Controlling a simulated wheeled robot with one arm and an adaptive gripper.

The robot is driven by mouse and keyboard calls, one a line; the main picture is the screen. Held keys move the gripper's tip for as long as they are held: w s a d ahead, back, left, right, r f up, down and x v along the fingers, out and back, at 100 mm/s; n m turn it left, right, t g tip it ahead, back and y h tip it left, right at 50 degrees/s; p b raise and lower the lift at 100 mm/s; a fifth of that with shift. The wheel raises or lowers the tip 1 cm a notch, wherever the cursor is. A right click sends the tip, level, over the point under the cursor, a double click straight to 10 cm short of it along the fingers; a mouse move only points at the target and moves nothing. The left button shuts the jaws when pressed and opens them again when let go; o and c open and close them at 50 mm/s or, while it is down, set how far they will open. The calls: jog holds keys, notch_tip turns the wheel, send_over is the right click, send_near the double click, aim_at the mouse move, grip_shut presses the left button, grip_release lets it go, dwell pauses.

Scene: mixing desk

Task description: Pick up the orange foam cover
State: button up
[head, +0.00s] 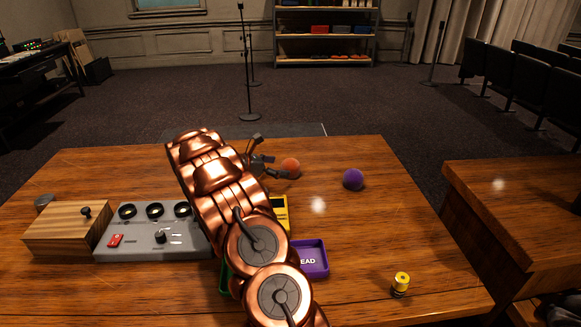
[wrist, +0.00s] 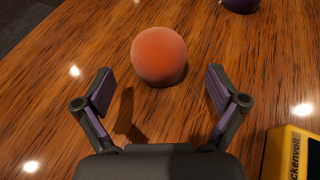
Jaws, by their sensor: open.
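The orange foam cover (head: 291,167) is a fuzzy ball on the wooden table, toward its far side. In the wrist view the orange foam cover (wrist: 159,56) lies just beyond the fingertips, roughly centred between them. My gripper (head: 278,167) reaches toward it from the left in the head view, partly hidden behind my copper arm. In the wrist view my gripper (wrist: 158,88) is open, with its two fingers spread wide and nothing between them. No contact with the ball shows.
A purple foam ball (head: 353,179) sits to the right, also at the wrist view's top edge (wrist: 240,4). A yellow device (wrist: 292,152) lies near the right finger. A purple tray (head: 312,259), grey pedal unit (head: 150,243), wooden box (head: 66,229) and yellow-black plug (head: 401,284) stand nearer.

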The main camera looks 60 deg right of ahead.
aim_at(283, 166)
jog(key=x, duration=0.4)
jog(key=shift+d+f+p, duration=0.1)
jog(key=shift+d+p, duration=0.2)
jog(key=shift+p, duration=0.1)
jog(key=c, duration=0.8)
